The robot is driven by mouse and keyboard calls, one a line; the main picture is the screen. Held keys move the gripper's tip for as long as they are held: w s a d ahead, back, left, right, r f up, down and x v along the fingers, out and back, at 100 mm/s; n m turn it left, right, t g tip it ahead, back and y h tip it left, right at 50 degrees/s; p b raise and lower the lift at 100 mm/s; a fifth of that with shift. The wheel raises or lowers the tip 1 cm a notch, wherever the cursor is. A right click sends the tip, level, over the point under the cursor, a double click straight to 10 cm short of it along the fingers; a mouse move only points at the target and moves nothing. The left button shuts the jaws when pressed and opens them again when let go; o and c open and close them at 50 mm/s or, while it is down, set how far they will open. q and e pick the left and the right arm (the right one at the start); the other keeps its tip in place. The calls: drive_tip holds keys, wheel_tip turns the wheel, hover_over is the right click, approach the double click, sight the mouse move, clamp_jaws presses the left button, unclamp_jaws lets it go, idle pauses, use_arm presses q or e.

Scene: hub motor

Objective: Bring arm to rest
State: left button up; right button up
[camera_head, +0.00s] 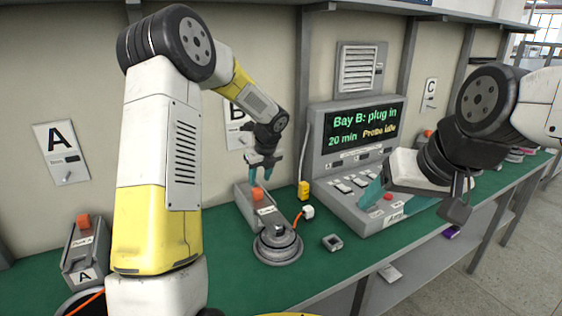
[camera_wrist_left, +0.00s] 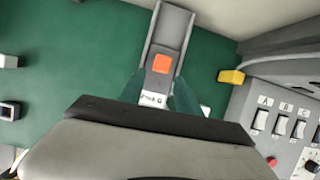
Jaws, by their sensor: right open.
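My left gripper (camera_head: 262,172) hangs over the rear of the bay B fixture (camera_head: 243,202), a grey channel with an orange block (camera_head: 257,194). In the left wrist view its teal fingers (camera_wrist_left: 158,94) are apart on either side of the channel's front, with the orange block (camera_wrist_left: 162,62) just beyond them. The hub motor (camera_head: 278,246) sits on the green bench, with an orange cable to a white plug (camera_head: 308,211).
The console (camera_head: 345,205) reads "Bay B: plug in", "20 min", "Probe idle". A yellow block (camera_head: 304,190) stands beside it. A small grey square part (camera_head: 332,242) lies on the bench (camera_head: 225,270). The bay A fixture (camera_head: 85,250) is at the left.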

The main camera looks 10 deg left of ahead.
use_arm(q)
drive_tip(key=s+a+r+n+h, duration=0.1)
drive_tip(key=s+r+n, duration=1.15)
drive_tip(key=s, duration=0.25)
drive_tip(key=s+d+r+n+t+h, duration=0.1)
drive_tip(key=s+r+n, duration=0.1)
drive_tip(key=s+n, duration=0.5)
drive_tip(key=s+d+r+n+t+h, duration=0.1)
drive_tip(key=s+n+h, duration=0.1)
drive_tip(key=s+n, duration=0.6)
drive_tip(key=s, duration=0.4)
drive_tip(key=shift+d+r+t+h, duration=0.25)
drive_tip(key=shift+r+t+h, duration=0.05)
drive_tip(key=shift+r, duration=0.1)
